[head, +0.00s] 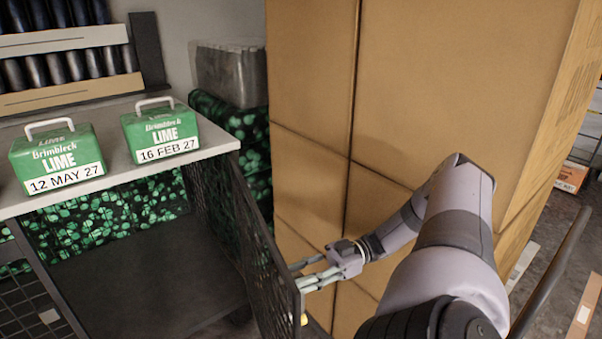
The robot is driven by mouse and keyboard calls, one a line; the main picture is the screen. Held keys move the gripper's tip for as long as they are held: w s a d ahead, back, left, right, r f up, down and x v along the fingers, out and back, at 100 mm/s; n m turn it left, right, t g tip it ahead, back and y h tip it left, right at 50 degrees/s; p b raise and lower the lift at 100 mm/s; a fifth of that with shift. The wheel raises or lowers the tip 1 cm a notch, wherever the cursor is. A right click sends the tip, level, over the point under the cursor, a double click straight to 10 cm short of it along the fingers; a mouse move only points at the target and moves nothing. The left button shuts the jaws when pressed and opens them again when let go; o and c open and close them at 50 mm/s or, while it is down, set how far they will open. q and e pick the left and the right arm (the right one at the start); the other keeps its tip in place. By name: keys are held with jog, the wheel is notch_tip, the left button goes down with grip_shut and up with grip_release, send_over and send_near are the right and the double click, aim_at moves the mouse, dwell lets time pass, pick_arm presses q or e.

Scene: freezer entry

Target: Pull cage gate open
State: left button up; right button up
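The cage gate (245,235) is a black mesh panel standing swung out from the front of the cage, below the white counter. Its free edge points towards me at the lower middle. A small yellow piece (304,320) shows at that edge. My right gripper (296,276) is at the free edge, on the gate's right side. Its fingers look spread apart with a gap between them, and the tips meet or overlap the edge. I cannot tell whether they touch it. My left gripper is not in view.
Green lime boxes (160,134) with handles stand on the white counter (110,177). Inside the cage is a dark floor (150,290) with green patterned packs behind. Tall stacked cartons (440,90) stand close right of the gate. A grey rail (550,275) is at the lower right.

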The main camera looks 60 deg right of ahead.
jog(key=shift+w+a+r, duration=0.15)
jog(key=shift+a+r, duration=0.1)
jog(key=shift+r, duration=0.5)
jog(key=shift+d+r, duration=0.15)
jog(key=shift+r, duration=1.8)
